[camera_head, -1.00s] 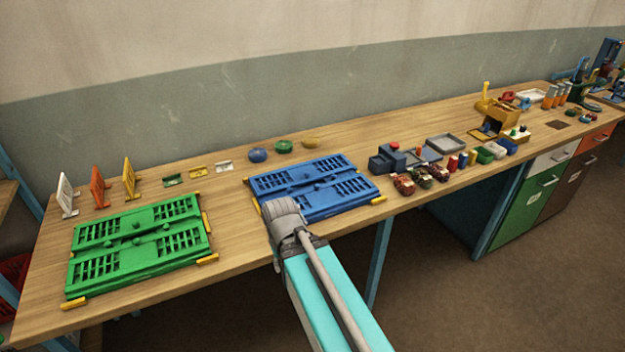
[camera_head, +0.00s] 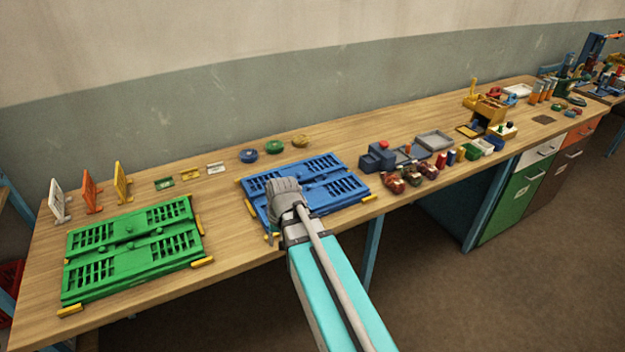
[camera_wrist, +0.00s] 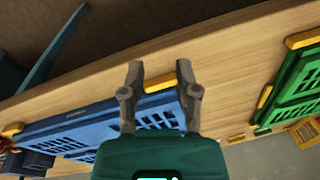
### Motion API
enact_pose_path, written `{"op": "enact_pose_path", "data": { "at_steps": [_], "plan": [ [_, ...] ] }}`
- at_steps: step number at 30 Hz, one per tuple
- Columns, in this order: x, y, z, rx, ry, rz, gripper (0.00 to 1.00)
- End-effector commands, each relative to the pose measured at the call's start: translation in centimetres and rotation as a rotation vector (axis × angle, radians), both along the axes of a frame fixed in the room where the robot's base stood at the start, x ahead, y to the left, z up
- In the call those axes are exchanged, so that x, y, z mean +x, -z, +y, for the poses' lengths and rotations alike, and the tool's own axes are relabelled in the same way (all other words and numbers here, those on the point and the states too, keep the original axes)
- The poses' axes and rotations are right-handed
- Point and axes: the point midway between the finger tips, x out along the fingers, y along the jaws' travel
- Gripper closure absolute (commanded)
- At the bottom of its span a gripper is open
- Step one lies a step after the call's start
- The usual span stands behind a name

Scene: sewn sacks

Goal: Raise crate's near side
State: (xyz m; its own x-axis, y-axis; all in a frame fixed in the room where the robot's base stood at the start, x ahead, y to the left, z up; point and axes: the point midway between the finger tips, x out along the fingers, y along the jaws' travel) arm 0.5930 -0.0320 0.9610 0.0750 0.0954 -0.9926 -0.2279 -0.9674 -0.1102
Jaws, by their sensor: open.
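Two folded-flat crates lie on the wooden bench. The blue crate (camera_head: 325,181) lies in the middle of the bench, and the green crate (camera_head: 133,243) lies to its left. My gripper (camera_head: 284,187) is over the left part of the blue crate in the head view and hides some of it. In the wrist view my gripper (camera_wrist: 159,78) has its two fingers apart, with the blue crate (camera_wrist: 85,135) below and between them. A yellow corner piece (camera_wrist: 160,82) shows between the fingertips. I cannot tell whether the fingers touch the crate.
Yellow corner pieces (camera_head: 202,262) sit around both crates. Three coloured rings (camera_head: 273,146) and small tags (camera_head: 190,175) lie behind. Upright stands (camera_head: 123,182) are at the left. Bare bench lies between the crates.

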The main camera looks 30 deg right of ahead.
Motion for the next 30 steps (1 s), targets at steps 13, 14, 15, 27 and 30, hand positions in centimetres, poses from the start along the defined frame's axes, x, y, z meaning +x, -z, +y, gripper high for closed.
{"op": "enact_pose_path", "data": {
  "at_steps": [13,14,15,27,30],
  "plan": [
    [10.5,-7.5,-13.8,0.232,0.523,-0.14,0.58],
    [10.9,-8.0,-14.8,0.248,0.555,-0.148,0.58],
    [11.5,-8.5,-16.1,0.266,0.596,-0.158,0.58],
    [13.7,-11.1,-22.9,0.368,0.804,-0.216,0.58],
    [13.7,-11.0,-23.0,0.37,0.808,-0.217,0.58]
  ]
}}
